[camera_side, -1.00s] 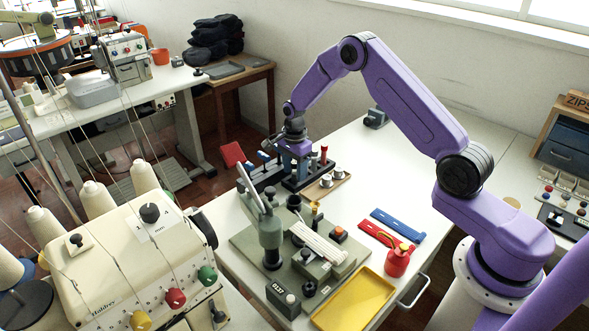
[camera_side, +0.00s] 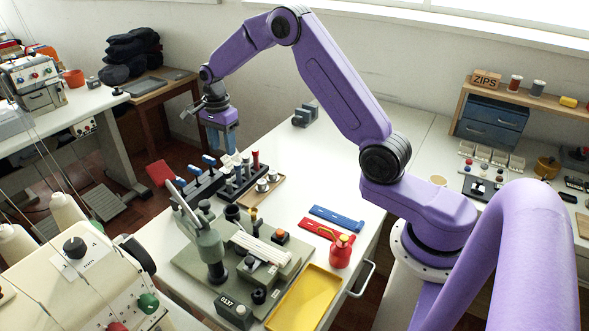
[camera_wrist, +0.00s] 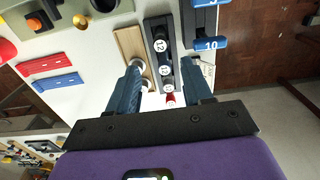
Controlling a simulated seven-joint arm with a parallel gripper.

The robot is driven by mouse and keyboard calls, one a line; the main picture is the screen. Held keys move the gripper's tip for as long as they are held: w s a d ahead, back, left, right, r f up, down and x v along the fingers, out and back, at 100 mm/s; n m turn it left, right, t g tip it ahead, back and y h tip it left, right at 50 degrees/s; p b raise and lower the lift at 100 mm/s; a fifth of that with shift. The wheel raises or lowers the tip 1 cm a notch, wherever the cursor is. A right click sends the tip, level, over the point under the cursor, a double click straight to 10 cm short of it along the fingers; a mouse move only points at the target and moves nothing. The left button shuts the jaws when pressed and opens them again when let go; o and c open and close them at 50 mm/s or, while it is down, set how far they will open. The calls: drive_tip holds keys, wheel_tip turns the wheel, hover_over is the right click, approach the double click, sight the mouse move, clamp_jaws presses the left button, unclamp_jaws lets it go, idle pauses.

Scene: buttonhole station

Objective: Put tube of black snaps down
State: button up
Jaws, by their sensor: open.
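My gripper (camera_side: 219,147) is open and empty, raised above the back end of a black tube rack (camera_side: 230,196). In the wrist view its two fingers (camera_wrist: 160,68) stand apart, with the rack (camera_wrist: 152,27) below and between them. Several tubes stand upright in the rack, one with a red top (camera_side: 256,159) and one dark blue-grey (camera_side: 246,164). From above, their round ends show pale, numbered faces (camera_wrist: 160,45). I cannot tell which of them holds the black snaps. No tube is in my gripper.
A wooden tray (camera_wrist: 125,36) with metal pieces lies beside the rack. A second black rack with blue labelled handles (camera_wrist: 211,43) stands on its other side. The table's back is mostly clear.

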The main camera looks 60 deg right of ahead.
drive_tip(key=s+a+r+n, duration=0.4)
drive_tip(key=s+a+n, duration=0.3)
drive_tip(key=s, duration=0.2)
drive_tip(key=s+a+r+n, duration=0.4)
drive_tip(key=s+a+n, duration=0.3)
drive_tip(key=s+n, duration=0.15)
drive_tip(key=s+d+n, duration=0.2)
drive_tip(key=s+n, duration=0.5)
drive_tip(key=s, duration=0.5)
drive_tip(key=s+d+n, duration=0.2)
drive_tip(key=s+n, duration=0.6)
drive_tip(key=s, duration=0.3)
drive_tip(key=shift+s, duration=0.35)
